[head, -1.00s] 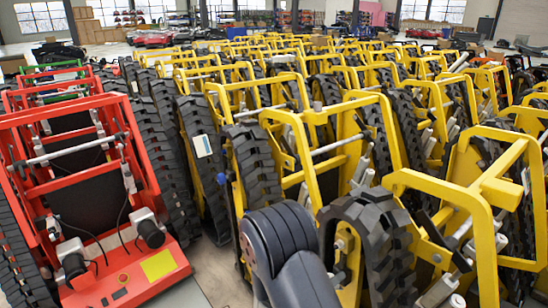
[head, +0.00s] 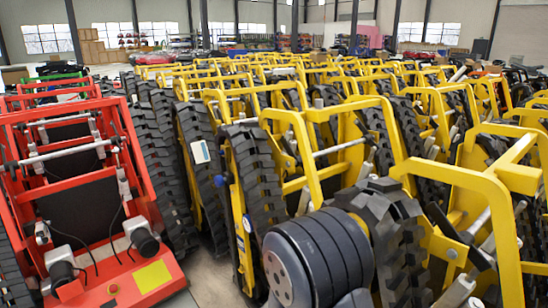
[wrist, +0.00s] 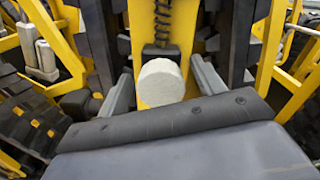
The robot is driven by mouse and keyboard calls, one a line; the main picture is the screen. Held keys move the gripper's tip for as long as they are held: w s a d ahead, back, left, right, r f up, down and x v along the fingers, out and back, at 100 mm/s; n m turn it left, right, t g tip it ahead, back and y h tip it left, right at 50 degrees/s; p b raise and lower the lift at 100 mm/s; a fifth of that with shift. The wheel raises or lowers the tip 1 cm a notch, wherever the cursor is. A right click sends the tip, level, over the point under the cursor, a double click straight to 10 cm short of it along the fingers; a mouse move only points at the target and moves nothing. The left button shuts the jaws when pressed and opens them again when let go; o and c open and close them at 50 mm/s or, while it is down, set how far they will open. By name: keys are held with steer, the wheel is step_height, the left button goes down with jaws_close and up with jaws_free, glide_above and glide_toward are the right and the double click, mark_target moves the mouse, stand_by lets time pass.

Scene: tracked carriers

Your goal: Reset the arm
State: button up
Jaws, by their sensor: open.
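My gripper (wrist: 161,70) shows in the wrist view with its two grey fingers spread apart and nothing held. A white round end piece (wrist: 160,83) appears between the fingers, in front of a yellow carrier frame (wrist: 150,25) with a black coiled cable. I cannot tell how far it lies beyond the fingers. In the head view a dark, rounded link of my arm (head: 318,258) stands at the bottom centre, in front of the yellow tracked carriers (head: 300,125). My gripper is not visible there.
Black rubber tracks and yellow frames crowd closely around my arm. A red tracked carrier (head: 80,185) stands at the left, with a narrow strip of bare floor (head: 205,265) between it and the yellow row. Shelves and windows are far behind.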

steer(key=shift+f+m+b, duration=0.15)
steer(key=shift+m+b, duration=1)
steer(key=shift+b, duration=1.1)
steer(key=shift+f+m+b, duration=0.1)
steer(key=shift+m+b, duration=1.05)
steer(key=shift+b, duration=1.1)
steer(key=shift+r+m+b, duration=0.25)
steer(key=shift+m+b, duration=0.35)
steer(key=shift+b, duration=0.4)
steer(key=shift+s, duration=0.1)
